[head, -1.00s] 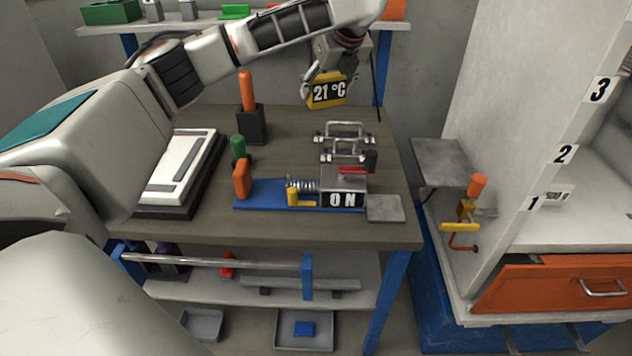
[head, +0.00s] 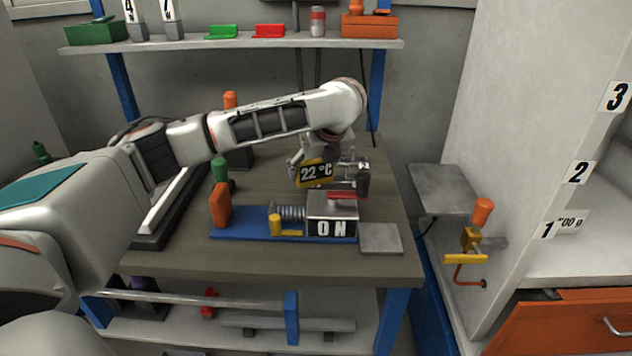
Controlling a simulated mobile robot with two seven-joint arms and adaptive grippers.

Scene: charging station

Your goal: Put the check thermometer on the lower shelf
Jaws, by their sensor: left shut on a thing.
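The check thermometer (head: 315,173) is a yellow block with a dark face reading "22 °C". My left gripper (head: 300,168) is shut on it and holds it above the bench top, behind the blue fixture marked "ON" and in front of a metal clamp part. The gripper partly covers its left end. The lower shelf (head: 160,333) is under the bench top, with its front part showing at the bottom of the view. My right gripper is not in view.
A blue-based fixture (head: 250,238) with a spring and "ON" box stands on the bench (head: 285,265). A grey pipe (head: 270,324), a red item (head: 209,303) and a blue post (head: 291,316) occupy the lower shelf; a rail (head: 190,299) runs along it.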

